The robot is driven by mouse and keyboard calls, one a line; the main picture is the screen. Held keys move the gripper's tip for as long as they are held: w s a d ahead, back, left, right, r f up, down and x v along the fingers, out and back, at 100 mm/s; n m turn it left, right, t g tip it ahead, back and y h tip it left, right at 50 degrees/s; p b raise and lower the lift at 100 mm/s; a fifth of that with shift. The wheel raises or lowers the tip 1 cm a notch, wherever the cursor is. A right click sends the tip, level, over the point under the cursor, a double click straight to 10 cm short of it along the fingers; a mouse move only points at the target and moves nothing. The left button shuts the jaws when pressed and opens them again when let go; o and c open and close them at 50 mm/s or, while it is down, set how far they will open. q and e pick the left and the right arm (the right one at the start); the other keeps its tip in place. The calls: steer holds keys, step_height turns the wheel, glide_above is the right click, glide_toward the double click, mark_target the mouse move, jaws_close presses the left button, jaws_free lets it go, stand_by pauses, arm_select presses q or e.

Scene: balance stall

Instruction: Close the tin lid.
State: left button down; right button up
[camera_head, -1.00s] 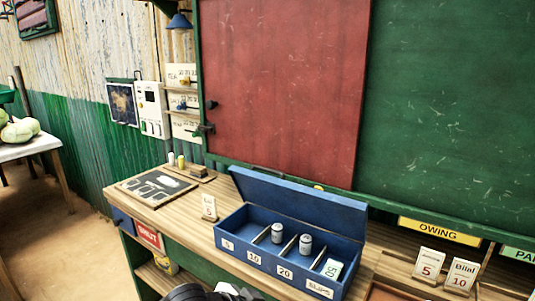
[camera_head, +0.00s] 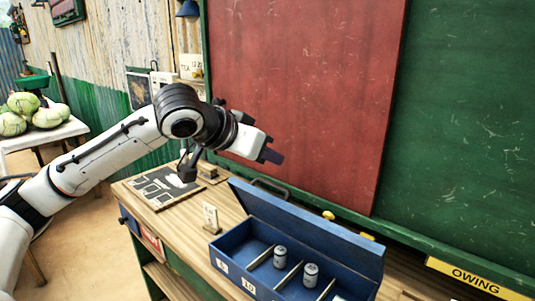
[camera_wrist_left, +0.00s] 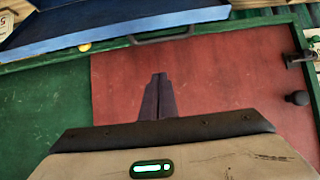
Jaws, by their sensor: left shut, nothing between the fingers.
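The blue tin (camera_head: 240,258) sits on the wooden counter, with labelled compartments along its front. Its lid (camera_head: 310,228) stands raised at the back, with a dark handle (camera_head: 270,187) behind its upper edge. Two grey cylinders (camera_head: 280,257) stand inside. My left gripper (camera_head: 271,156) is shut and empty, above and behind the lid, in front of the red panel. In the left wrist view the shut fingers (camera_wrist_left: 158,80) point towards the blue lid (camera_wrist_left: 110,30) and its handle (camera_wrist_left: 162,37), apart from both. My right gripper is not in view.
A slate board (camera_head: 160,186) and a small card (camera_head: 211,217) lie left of the tin on the counter (camera_head: 190,225). The red panel (camera_head: 310,90) and green board (camera_head: 470,130) rise behind. A yellow OWING sign (camera_head: 475,278) is at the right.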

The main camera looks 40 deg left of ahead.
arm_select(q)
steer(key=f, duration=0.1)
steer(key=w+f, duration=0.1)
steer(key=f, duration=0.1)
steer(key=w+f, duration=0.1)
steer(key=f, duration=0.1)
steer(key=shift+w, duration=0.2)
steer(key=shift+s+d+f, duration=0.1)
steer(key=shift+s+f, duration=0.25)
steer(key=shift+s, duration=0.1)
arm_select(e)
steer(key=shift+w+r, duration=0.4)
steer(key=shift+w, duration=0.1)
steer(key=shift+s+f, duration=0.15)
